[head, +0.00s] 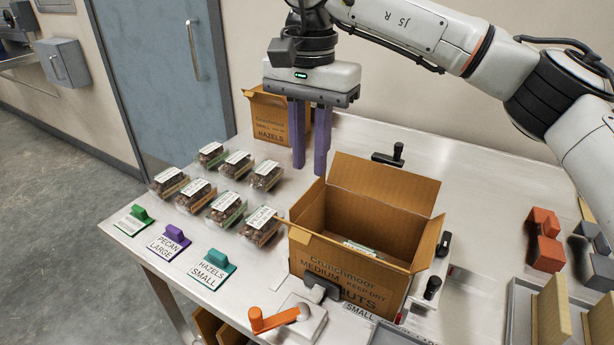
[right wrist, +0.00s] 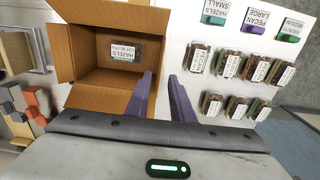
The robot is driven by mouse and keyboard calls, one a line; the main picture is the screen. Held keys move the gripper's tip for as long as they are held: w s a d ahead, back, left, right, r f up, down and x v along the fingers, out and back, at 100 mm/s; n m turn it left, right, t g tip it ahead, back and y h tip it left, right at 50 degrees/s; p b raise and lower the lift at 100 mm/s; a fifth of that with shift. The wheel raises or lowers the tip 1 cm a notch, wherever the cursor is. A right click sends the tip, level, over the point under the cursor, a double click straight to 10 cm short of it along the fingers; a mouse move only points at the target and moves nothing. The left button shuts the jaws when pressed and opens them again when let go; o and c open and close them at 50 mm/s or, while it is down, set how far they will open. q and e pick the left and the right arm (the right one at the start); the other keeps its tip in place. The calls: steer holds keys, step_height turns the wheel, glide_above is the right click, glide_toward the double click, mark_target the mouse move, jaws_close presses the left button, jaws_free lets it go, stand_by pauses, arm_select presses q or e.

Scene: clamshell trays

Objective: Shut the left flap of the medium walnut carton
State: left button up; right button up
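The medium walnut carton (head: 345,268) stands open on the table, printed "Crunchmoor MEDIUM". Its left flap (head: 300,237) sticks outward to the left, seen nearly edge-on. The back flap (head: 385,180) and right flap (head: 428,243) stand up and outward. The carton (right wrist: 68,55) also shows in the right wrist view, with a clamshell tray labelled HAZELS (right wrist: 122,48) inside. My right gripper (head: 309,168) is open and empty, pointing down above and behind the carton's left side. Its purple fingers (right wrist: 163,88) show a gap in the right wrist view. My left gripper is out of view.
Several filled clamshells (head: 224,207) lie left of the carton. Green, purple and teal labelled blocks (head: 212,268) line the left edge. A small hazels carton (head: 268,117) stands behind my right gripper. Black clamps (head: 432,288) sit close to the carton's right side.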

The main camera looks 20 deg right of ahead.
mark_target(309, 189)
steer(key=shift+w+f, duration=0.1)
steer(key=shift+f, duration=2.7)
jaws_close()
